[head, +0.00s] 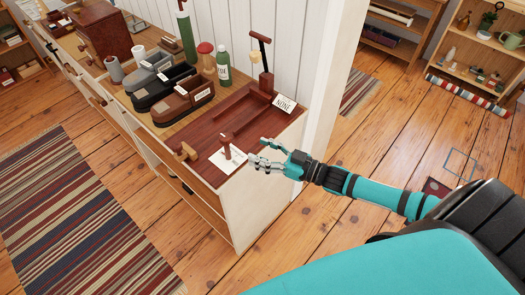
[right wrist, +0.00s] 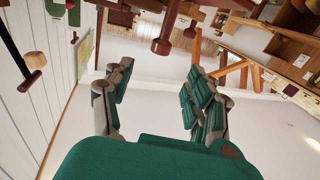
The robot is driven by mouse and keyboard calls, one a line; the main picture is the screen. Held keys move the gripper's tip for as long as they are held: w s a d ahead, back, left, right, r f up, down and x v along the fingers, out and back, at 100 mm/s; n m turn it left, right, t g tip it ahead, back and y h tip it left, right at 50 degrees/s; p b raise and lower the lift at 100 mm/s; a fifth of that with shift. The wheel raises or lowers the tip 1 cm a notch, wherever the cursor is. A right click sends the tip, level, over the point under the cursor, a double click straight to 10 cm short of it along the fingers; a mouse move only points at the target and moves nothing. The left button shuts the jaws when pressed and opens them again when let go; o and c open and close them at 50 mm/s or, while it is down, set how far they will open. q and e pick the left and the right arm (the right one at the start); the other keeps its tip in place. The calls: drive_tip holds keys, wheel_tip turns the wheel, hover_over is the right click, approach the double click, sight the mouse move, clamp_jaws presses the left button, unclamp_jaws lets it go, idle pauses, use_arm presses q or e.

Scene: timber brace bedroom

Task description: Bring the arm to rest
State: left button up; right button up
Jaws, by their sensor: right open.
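My right arm reaches in from the right in the head view. Its teal and grey gripper (head: 264,157) is at the near right end of a long wooden dresser (head: 241,197). The fingers are apart with nothing visible between them. A white card (head: 228,160) with a small dark red upright piece (head: 226,146) is just left of the fingertips. I cannot tell whether the fingers touch it. In the right wrist view, the gripper (right wrist: 158,88) also shows spread, empty fingers. My left gripper is not in view.
The dresser top holds a dark red tray (head: 238,108), a "NONE" card (head: 285,103), several shoes (head: 188,103), a green bottle (head: 223,66) and a wooden box (head: 103,32). A white post (head: 335,70) rises behind. Open floor (head: 320,225) lies right of the dresser; a striped rug (head: 75,215) lies left.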

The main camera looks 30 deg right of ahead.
idle(0.3)
drive_tip(key=s+d+f+m+g+h, duration=0.1)
drive_tip(key=d+f+m+h, duration=0.15)
drive_tip(key=f, duration=0.65)
drive_tip(key=s+d+f+m+g+h, duration=0.15)
drive_tip(key=d+f+h, duration=0.25)
drive_tip(key=f, duration=0.5)
drive_tip(key=s+f+g+h, duration=0.3)
drive_tip(key=s+f, duration=0.9)
drive_tip(key=f, duration=0.4)
drive_tip(key=s+a+f+g, duration=0.2)
drive_tip(key=s+f, duration=0.2)
drive_tip(key=s, duration=0.5)
drive_tip(key=s+a+f+g, duration=0.3)
drive_tip(key=s+f, duration=0.1)
drive_tip(key=s, duration=0.5)
drive_tip(key=s+a+f+g+h, duration=0.1)
drive_tip(key=s+a+f+g, duration=0.1)
drive_tip(key=s, duration=0.6)
wheel_tip(320, 180, down, 2)
drive_tip(key=shift+s+a+f+m+g, duration=0.15)
drive_tip(key=shift+s+f+m+g, duration=0.1)
drive_tip(key=shift+s+m+g, duration=0.25)
